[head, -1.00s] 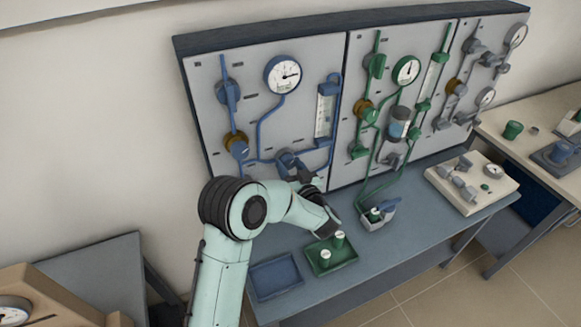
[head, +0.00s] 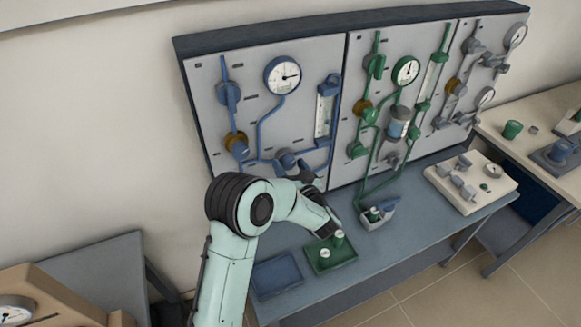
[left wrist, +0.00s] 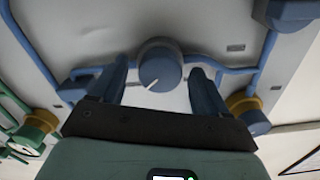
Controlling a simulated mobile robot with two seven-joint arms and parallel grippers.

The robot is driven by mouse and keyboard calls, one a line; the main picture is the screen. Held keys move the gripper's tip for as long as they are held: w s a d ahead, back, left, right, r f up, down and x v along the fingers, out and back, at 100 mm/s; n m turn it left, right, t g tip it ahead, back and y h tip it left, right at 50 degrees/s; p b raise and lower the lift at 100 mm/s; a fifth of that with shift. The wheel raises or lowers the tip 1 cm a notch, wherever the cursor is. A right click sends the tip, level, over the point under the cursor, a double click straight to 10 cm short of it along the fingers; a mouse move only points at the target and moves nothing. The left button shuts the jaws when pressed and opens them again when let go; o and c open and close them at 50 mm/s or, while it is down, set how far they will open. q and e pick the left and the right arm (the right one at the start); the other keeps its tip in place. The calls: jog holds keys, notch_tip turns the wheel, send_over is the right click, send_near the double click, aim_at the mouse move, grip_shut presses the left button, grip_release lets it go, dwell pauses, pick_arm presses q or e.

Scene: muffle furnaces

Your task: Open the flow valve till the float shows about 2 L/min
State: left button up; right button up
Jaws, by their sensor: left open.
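The flow valve is a round blue knob (head: 285,160) low on the left panel's blue piping. In the left wrist view the knob (left wrist: 158,66) faces me, with a white pointer line slanting to its lower left. My left gripper (head: 306,172) is open in front of the panel, just right of the knob in the head view. In the left wrist view its two dark fingers (left wrist: 160,76) stand on either side of the knob, with gaps; nothing is held. The blue-framed flowmeter (head: 324,112) is upright, right of the gauge; its float is too small to read. My right gripper is out of view.
A blue-rimmed gauge (head: 283,75) sits above the valve, and a brass-collared blue fitting (head: 237,144) to its left. The green panel's piping (head: 366,160) is close on the right. A blue tray (head: 277,276) and a green tray (head: 333,262) lie on the bench below.

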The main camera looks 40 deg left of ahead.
pick_arm(q)
jog(key=b+v, duration=0.2)
jog(key=v, duration=1.1)
jog(key=shift+b, duration=0.35)
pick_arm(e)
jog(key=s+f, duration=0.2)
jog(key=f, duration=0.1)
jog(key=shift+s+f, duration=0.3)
pick_arm(q)
jog(key=shift+s+d, duration=0.1)
dwell(0.5)
